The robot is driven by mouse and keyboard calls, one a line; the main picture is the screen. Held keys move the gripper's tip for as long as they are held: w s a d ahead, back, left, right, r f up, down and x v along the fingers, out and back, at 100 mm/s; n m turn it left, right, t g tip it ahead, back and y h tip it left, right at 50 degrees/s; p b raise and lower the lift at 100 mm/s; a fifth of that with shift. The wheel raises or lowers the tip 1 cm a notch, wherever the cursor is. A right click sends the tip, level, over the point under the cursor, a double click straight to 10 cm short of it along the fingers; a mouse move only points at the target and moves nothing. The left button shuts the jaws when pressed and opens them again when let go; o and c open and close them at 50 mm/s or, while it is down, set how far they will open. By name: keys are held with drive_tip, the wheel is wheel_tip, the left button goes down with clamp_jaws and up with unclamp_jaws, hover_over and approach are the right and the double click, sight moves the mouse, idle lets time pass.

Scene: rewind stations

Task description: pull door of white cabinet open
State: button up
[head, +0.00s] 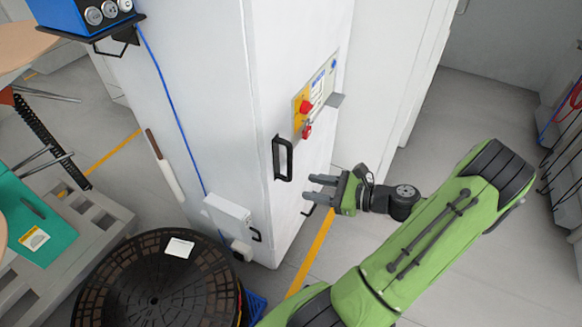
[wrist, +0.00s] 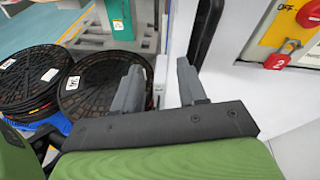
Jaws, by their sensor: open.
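The white cabinet (head: 205,95) stands tall in the middle of the head view, its front face turned to the right. A black bar handle (head: 284,158) is fixed upright on that front, low and near the left edge. My gripper (head: 312,187) is open and empty, to the right of the handle and a little below it in the picture, apart from it. In the wrist view the gripper fingers (wrist: 156,88) are spread, and part of the black handle (wrist: 205,32) shows just beyond the right finger. The door looks shut.
A panel with a red switch (head: 305,106) sits above the handle, with a red padlock (head: 307,130) below it. Black round reels (head: 150,285) stand at the cabinet's left foot. A small white box (head: 228,212) juts from the side. Grey floor (head: 480,120) is free at right.

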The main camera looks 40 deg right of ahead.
sight(289, 159)
drive_tip(key=s+d+f+m+t+h, duration=0.1)
drive_tip(key=s+d+m+t+h, duration=0.25)
drive_tip(key=d+m, duration=0.2)
drive_tip(key=shift+t, duration=0.25)
drive_tip(key=w+a+b, duration=0.1)
drive_tip(key=w, duration=0.4)
drive_tip(key=w+a+b, duration=0.1)
drive_tip(key=w, duration=0.4)
drive_tip(key=w+a+b, duration=0.1)
drive_tip(key=w+b, duration=0.1)
drive_tip(key=w, duration=0.4)
drive_tip(key=shift+w, duration=0.1)
clamp_jaws()
